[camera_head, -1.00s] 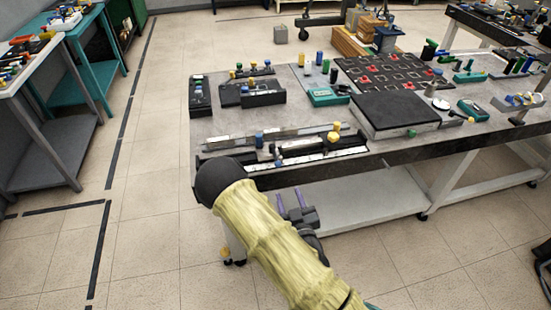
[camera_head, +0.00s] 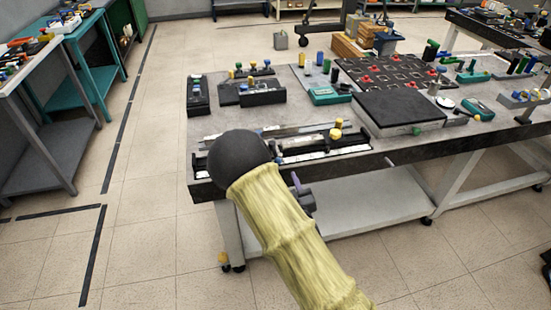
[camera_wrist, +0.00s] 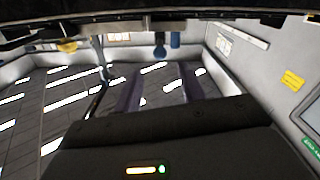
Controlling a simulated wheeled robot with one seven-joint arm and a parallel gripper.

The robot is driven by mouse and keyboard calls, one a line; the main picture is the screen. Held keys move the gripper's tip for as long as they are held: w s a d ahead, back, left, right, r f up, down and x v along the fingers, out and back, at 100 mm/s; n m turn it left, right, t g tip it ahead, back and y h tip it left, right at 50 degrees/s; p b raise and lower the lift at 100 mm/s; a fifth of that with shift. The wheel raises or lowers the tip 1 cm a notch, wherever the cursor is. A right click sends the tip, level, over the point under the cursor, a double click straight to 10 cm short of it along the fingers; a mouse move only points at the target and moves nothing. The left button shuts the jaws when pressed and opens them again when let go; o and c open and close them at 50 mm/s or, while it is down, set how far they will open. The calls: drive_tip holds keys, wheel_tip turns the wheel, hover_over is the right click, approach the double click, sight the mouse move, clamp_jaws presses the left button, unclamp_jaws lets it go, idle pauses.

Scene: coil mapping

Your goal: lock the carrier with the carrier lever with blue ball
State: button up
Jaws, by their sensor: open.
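The carrier device (camera_head: 345,150) is a long, low black-and-white rail unit along the table's front edge. Yellow knobs (camera_head: 338,124) stand near its right end. A small blue part (camera_head: 279,161) shows beside my arm's dark round joint, which hides the unit's left part. In the wrist view, a lever with a blue ball (camera_wrist: 175,38) hangs at top centre, beside a darker blue part (camera_wrist: 159,52). A yellow knob (camera_wrist: 67,45) is at upper left. My gripper (camera_wrist: 159,72) is open and empty, its purple fingers apart below the blue ball. In the head view it (camera_head: 297,182) is mostly hidden, below the table's front edge.
The grey table (camera_head: 290,82) also holds black fixtures with coloured knobs (camera_head: 262,92), a teal box (camera_head: 329,95), a board with red parts (camera_head: 385,73) and a dark flat plate (camera_head: 400,108). A lower shelf (camera_head: 370,200) lies under the tabletop. Open floor is at left.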

sight(275, 152)
drive_tip(key=p+x, duration=0.1)
drive_tip(key=x, duration=1.1)
drive_tip(key=shift+w+a+p, duration=0.1)
drive_tip(key=shift+w+p, duration=0.2)
drive_tip(key=shift+c, duration=0.3)
clamp_jaws()
